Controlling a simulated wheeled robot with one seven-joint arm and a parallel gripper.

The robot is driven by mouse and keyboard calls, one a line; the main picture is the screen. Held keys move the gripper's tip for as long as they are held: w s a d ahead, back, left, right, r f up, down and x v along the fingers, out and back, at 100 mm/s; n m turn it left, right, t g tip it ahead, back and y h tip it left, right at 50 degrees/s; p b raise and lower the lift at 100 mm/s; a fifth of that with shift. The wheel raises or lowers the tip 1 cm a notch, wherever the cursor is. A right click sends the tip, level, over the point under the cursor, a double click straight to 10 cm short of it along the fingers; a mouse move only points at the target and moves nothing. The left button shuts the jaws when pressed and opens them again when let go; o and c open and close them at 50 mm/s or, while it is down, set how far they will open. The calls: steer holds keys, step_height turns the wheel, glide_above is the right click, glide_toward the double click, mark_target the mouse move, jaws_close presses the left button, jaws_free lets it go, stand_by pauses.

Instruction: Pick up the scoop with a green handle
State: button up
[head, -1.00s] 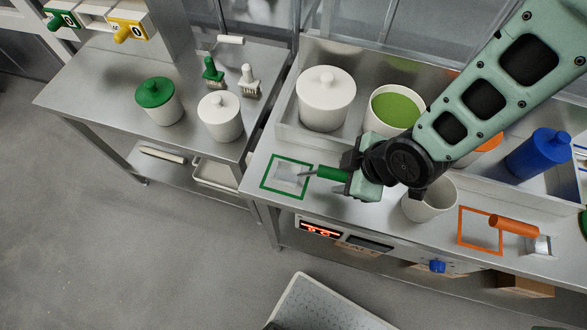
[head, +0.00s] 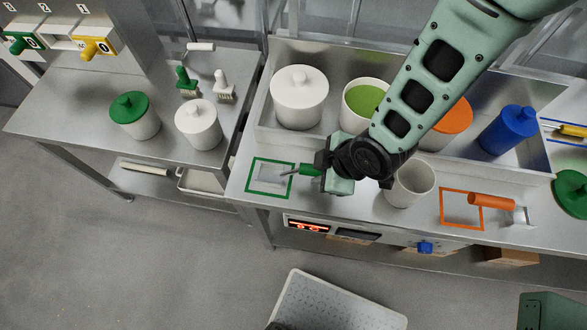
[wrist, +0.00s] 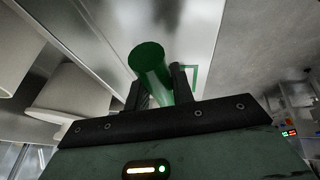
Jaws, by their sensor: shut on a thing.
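The scoop with a green handle (head: 309,169) is at the green square outline (head: 250,188) on the right-hand steel counter. Its metal part points left over the square; whether it touches the counter I cannot tell. My gripper (head: 318,171) is shut on the green handle, coming from the right. In the wrist view the green handle (wrist: 150,62) stands out between the two dark fingers of my gripper (wrist: 157,88). The scoop's metal part is hidden there.
A white cup (head: 410,186) stands close right of my gripper. Behind are a lidded white pot (head: 299,98) and an open pot with green contents (head: 364,98). An orange-handled scoop (head: 491,201) lies right, by an orange square (head: 445,222). A blue lidded container (head: 508,131) stands behind.

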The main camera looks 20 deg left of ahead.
steer(key=shift+r, duration=0.1)
step_height(320, 180, up, 8)
steer(key=b, duration=0.2)
steer(key=shift+r+b, duration=0.25)
steer(key=shift+b, duration=0.05)
steer(key=shift+r, duration=0.7)
